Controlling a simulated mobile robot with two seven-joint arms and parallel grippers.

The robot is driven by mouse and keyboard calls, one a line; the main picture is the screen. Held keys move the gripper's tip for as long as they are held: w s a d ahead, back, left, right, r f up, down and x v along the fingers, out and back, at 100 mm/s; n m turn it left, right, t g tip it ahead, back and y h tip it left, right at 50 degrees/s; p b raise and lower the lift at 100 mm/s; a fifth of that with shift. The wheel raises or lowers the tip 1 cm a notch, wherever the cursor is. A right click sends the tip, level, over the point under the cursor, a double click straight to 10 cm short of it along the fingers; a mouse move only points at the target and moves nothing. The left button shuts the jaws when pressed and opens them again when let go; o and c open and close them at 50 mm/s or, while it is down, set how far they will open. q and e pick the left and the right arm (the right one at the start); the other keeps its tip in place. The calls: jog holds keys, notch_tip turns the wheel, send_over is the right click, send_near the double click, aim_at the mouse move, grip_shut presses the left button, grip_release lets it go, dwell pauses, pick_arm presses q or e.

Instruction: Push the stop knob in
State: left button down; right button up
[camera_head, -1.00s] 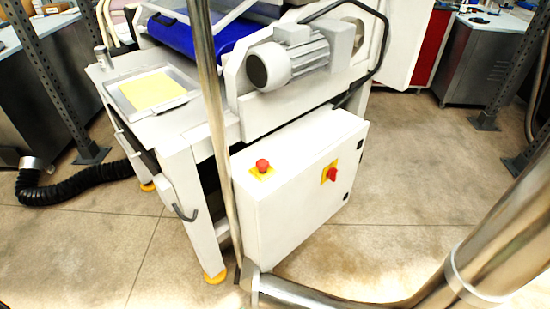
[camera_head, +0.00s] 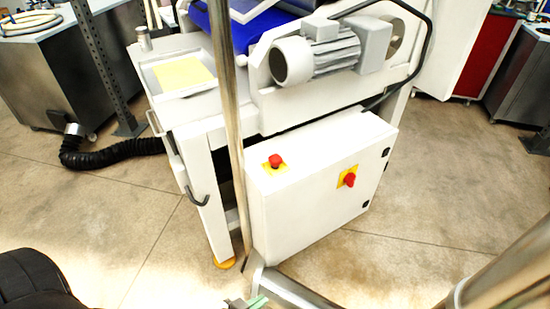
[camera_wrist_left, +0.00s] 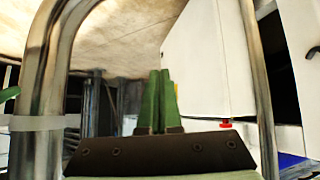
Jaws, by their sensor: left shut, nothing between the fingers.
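The stop knob (camera_head: 276,161) is a red mushroom button on a yellow plate, on the top face of a white control box (camera_head: 300,222). In the left wrist view, which looks upside down, a small red knob (camera_wrist_left: 225,123) shows at the box's edge. My left gripper (camera_head: 257,301) just enters the head view at the bottom, below and in front of the box, apart from the knob. In the left wrist view its green fingers (camera_wrist_left: 160,100) are together with nothing between them. My right gripper is not in view.
A red rotary switch (camera_head: 349,180) on a yellow plate is on the box's front. A vertical metal pole (camera_head: 228,120) stands left of the knob and joins a bent tube (camera_head: 290,288) low down. The motor (camera_head: 318,55) is above the box.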

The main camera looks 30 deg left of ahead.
pick_arm(q)
jog(key=w+a+r+n+t+y, duration=0.1)
jog(key=w+a+r, duration=0.3)
jog(key=w, duration=0.5)
jog(key=w+a+r+n+t+y+p, duration=0.1)
jog(key=w+a+r+n+t+y, duration=0.1)
jog(key=w+r, duration=0.6)
jog(key=w+a+r+n+t+y, duration=0.1)
jog(key=w+a+r+t+y, duration=0.1)
jog(key=w+a+r, duration=0.3)
jog(key=w+r, duration=0.1)
jog(key=w, duration=0.3)
jog(key=shift+w+a+n+y, duration=0.3)
jog(key=shift+w+a+y, duration=0.05)
jog(key=shift+w+y, duration=0.05)
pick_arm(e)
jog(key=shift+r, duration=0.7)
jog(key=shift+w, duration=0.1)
